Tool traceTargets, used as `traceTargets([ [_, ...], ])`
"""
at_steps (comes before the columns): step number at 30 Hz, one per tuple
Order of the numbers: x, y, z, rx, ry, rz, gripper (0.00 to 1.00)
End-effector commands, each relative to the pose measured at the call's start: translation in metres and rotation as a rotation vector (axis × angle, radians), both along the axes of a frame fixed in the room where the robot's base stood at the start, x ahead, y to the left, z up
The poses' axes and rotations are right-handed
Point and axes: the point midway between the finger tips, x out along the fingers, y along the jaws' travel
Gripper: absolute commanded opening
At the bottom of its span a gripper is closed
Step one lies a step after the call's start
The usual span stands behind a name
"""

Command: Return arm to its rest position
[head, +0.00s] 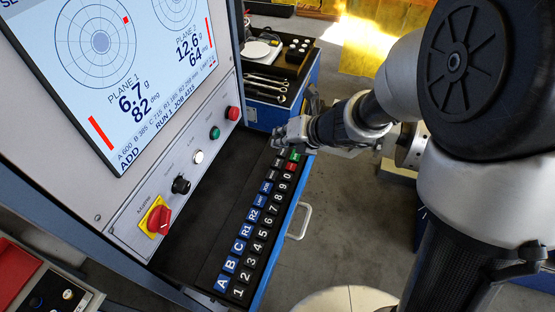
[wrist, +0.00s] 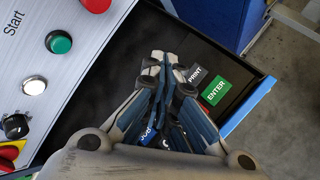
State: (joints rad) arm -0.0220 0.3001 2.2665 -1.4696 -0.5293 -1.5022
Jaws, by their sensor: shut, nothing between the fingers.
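My gripper (head: 281,135) hangs over the far end of the keypad in the head view, with my arm reaching in from the right. In the wrist view my gripper (wrist: 160,62) has its fingers together and holds nothing. The keypad (head: 248,232) has blue, black, red and green keys. The green ENTER key (wrist: 216,91) and the PRINT key (wrist: 194,75) lie just right of the fingertips in the wrist view. The fingers hide part of the keypad there. I cannot tell the exact height of the fingertips above the keys.
The machine's screen (head: 110,60) and button panel (head: 170,185) stand to the left. The panel's green button (wrist: 60,43) is left of the gripper. A blue tool cart (head: 268,112) with wrenches is behind. A drawer handle (head: 300,222) sticks out. Open floor (head: 345,225) lies right.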

Motion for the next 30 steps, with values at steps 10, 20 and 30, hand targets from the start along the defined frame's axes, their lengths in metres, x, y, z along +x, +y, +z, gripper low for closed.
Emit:
traceTargets([
  [10,0.0,0.0,0.0,0.0,0.0,0.0,0.0],
  [20,0.018,-0.05,0.04,0.082,0.009,-0.418,0.0],
  [30,-0.103,-0.182,0.098,0.803,0.256,-1.786,0.0],
])
